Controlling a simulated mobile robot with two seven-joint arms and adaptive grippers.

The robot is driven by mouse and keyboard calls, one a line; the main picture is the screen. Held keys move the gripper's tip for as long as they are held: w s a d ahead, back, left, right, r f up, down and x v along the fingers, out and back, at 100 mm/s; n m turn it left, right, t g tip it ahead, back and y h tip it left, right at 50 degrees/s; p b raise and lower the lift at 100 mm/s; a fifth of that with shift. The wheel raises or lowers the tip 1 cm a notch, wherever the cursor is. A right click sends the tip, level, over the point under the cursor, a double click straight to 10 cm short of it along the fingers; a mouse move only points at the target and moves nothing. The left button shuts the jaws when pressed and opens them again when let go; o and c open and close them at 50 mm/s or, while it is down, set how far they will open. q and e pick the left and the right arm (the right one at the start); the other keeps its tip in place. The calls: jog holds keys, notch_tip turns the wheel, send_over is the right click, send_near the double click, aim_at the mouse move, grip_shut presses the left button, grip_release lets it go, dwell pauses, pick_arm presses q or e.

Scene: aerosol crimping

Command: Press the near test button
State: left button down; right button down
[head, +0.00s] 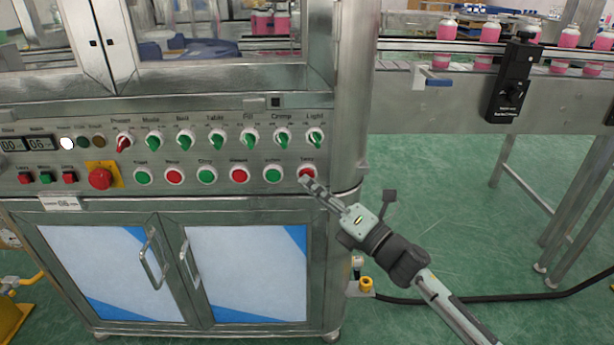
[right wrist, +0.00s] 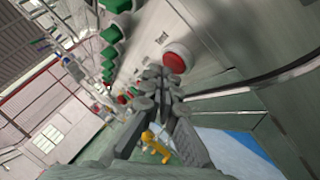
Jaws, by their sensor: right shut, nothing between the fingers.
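The test button is a round red button (head: 306,173) in a pale ring at the right end of the lower row on the steel panel. It also shows in the right wrist view as a red button (right wrist: 174,62) beside its label. My right gripper (head: 309,184) is shut and empty, its fingertips just below and at the button, overlapping its lower edge in the head view. In the right wrist view the gripper's tips (right wrist: 161,76) lie just below and left of the button. I cannot tell whether they touch it. My left gripper is not in view.
A green button (head: 273,175) sits just left of the test button, with green knobs (head: 283,138) above. A red emergency knob (head: 101,178) is on a yellow plate further left. A conveyor (head: 430,115) with pink cans runs at right. Cabinet doors (head: 245,270) are below.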

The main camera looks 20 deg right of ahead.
jog(key=shift+w+d, duration=0.1)
jog(key=shift+w, duration=0.3)
dwell(0.5)
jog(key=shift+s, duration=0.2)
jog(key=shift+s+a, duration=0.2)
jog(key=shift+s, duration=0.4)
jog(key=s, duration=0.2)
jog(key=s+a, duration=0.1)
jog(key=s, duration=0.1)
jog(key=shift+s+a, duration=0.2)
jog(key=shift+s, duration=0.2)
dwell(0.6)
